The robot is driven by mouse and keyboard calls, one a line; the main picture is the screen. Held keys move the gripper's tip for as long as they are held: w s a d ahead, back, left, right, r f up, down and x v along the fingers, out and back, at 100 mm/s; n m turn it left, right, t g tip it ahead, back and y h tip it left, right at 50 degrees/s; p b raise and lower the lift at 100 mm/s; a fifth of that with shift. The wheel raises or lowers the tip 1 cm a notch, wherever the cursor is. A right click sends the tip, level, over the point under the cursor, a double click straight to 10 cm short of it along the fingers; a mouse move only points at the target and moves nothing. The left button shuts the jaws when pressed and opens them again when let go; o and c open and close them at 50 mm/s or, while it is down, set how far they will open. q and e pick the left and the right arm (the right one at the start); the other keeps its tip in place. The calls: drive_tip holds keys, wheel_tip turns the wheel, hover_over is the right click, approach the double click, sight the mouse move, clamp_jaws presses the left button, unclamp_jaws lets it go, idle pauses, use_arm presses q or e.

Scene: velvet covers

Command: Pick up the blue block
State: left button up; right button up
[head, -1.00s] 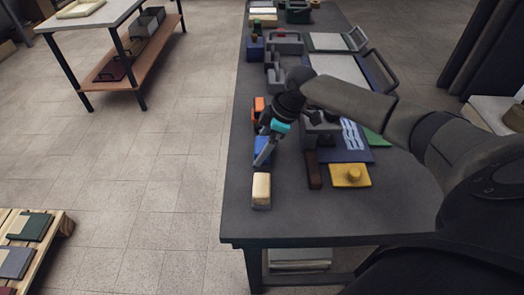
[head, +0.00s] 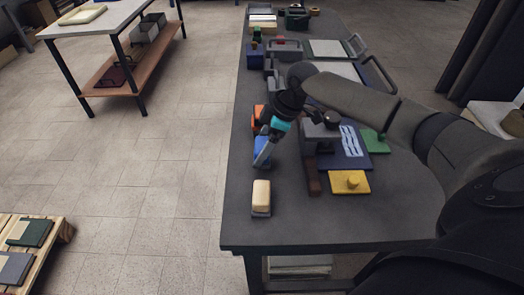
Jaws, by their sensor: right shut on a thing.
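The blue block (head: 262,146) is on the left part of the dark table, at my right gripper. My right gripper (head: 262,160) comes down from above, with a cyan band on its wrist, and is shut on the blue block. The gripper and wrist hide part of the block, and I cannot tell whether it is clear of the table top. My left gripper is not in view.
A cream-topped block (head: 261,195) stands just in front. An orange block (head: 259,118) is behind. A brown bar (head: 312,178), a yellow plate with a knob (head: 350,182) and a navy board (head: 346,160) lie to the right. The table's front (head: 340,228) is clear.

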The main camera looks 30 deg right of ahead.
sight(262, 144)
wheel_tip(262, 144, up, 17)
drive_tip(key=p, duration=0.3)
drive_tip(key=shift+p, duration=0.3)
